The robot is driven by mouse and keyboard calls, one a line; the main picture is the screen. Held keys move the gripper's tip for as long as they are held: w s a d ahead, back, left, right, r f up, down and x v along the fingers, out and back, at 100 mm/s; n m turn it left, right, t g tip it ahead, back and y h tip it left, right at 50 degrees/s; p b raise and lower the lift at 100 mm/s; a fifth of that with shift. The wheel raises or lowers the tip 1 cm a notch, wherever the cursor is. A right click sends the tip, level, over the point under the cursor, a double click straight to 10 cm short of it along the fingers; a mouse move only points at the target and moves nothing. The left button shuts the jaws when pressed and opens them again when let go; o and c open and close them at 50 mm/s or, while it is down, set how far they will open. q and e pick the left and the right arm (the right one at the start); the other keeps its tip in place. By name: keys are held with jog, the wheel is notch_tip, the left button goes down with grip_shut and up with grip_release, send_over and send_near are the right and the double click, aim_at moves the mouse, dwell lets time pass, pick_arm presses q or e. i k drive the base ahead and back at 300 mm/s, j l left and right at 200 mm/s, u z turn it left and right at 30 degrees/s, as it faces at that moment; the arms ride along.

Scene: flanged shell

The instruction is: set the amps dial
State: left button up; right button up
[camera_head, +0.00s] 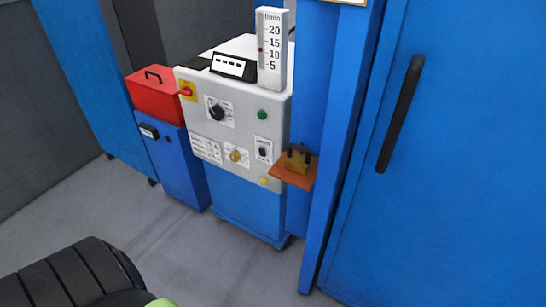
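A light grey control cabinet (190,90) stands on a blue base in the middle of the view. A black rotary knob (217,112) sits on a white scale plate on its front. A smaller brass-coloured knob (236,156) is lower on the same panel. The printing by both knobs is too small to read, so I cannot tell which is the amps dial or its setting. Neither gripper is in view.
A tall gauge (272,50) marked 5 to 20 stands at the cabinet's top right. A red box (156,92) on a blue cabinet is at left. A brown shelf (293,173) juts out at right, beside a large blue door (450,170). Grey floor in front looks clear.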

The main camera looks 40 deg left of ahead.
aim_at(217, 114)
jog(key=u, duration=1.6)
